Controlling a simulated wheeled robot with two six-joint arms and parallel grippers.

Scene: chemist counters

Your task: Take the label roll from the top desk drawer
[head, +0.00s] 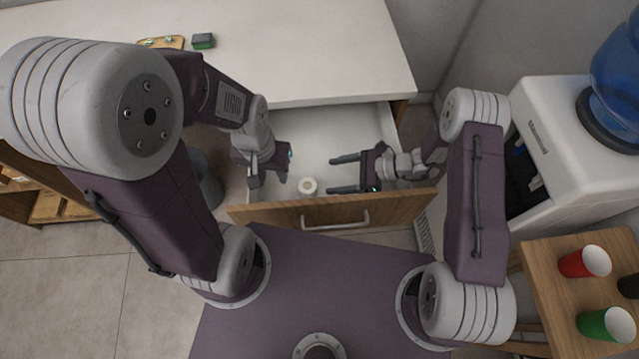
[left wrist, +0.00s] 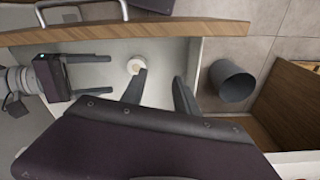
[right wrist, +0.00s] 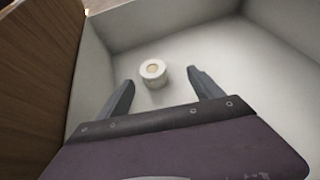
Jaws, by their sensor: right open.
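The top desk drawer (head: 335,212) is pulled open, with a white inside and a wooden front. The label roll (head: 308,187), a short white cylinder with a tan core, stands upright in it near the front. It also shows in the left wrist view (left wrist: 134,66) and the right wrist view (right wrist: 152,73). My right gripper (head: 331,175) is open and empty inside the drawer, its fingers pointing left toward the roll, which lies just beyond the fingertips. My left gripper (head: 267,181) is open and empty at the drawer's left side, left of the roll.
The white desktop (head: 300,60) holds a small green-and-black block (head: 203,41) and a wooden tray (head: 160,42). A water dispenser (head: 570,110) stands right. A side table (head: 560,260) carries red (head: 585,262) and green (head: 605,325) cups. A grey bin (left wrist: 232,82) stands beside the drawer.

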